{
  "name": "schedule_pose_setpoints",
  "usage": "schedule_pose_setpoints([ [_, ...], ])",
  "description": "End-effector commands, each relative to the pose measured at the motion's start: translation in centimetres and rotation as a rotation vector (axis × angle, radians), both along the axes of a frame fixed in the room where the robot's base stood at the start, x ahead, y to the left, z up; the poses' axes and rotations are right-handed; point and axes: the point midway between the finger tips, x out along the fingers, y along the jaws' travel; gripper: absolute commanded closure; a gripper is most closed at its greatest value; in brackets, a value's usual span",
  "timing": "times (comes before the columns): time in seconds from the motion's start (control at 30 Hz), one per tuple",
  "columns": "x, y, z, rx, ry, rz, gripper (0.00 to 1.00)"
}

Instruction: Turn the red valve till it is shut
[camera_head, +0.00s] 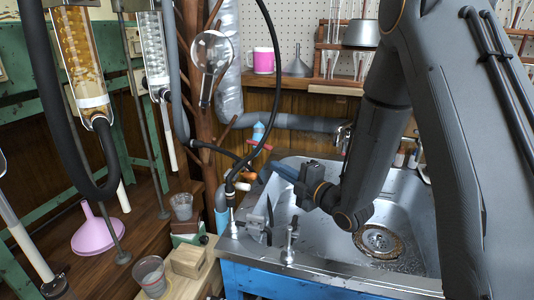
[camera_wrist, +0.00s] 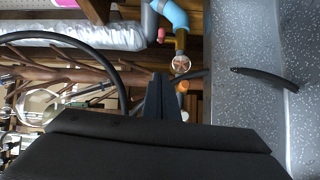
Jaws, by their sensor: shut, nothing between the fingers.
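A small red handle (camera_head: 264,146), which looks like the red valve, sits on the pipework behind the sink's left corner, just below a light blue fitting (camera_head: 258,131). In the wrist view a pinkish-red end (camera_wrist: 161,35) shows beside the blue pipe. My gripper (camera_head: 270,168) reaches left over the sink's back left corner, a little below and right of the red handle. Its fingers (camera_wrist: 158,80) are shut with nothing between them. They look apart from the red part, though the gap is hard to judge. How far the valve is turned cannot be told.
The metal sink (camera_head: 400,235) lies under my arm, with a tap (camera_head: 290,242) at its front left. Black hoses (camera_head: 270,75) hang close to the gripper. A brass-coloured pipe piece (camera_wrist: 181,42) and wooden branches stand near the valve. A pink funnel (camera_head: 98,232) is at left.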

Motion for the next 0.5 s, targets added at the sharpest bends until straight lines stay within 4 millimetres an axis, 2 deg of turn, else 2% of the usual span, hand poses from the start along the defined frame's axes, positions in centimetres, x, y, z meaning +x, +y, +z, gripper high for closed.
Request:
schedule_pose_setpoints([
  [0.1,-0.5,0.0,-0.1,-0.054,-0.041,-0.011,1.00],
  [0.23,-0.1,0.4,-0.1,-0.070,-0.053,-0.014,1.00],
  [0.5,3.2,3.3,0.0,-0.067,-0.054,-0.010,1.00],
])
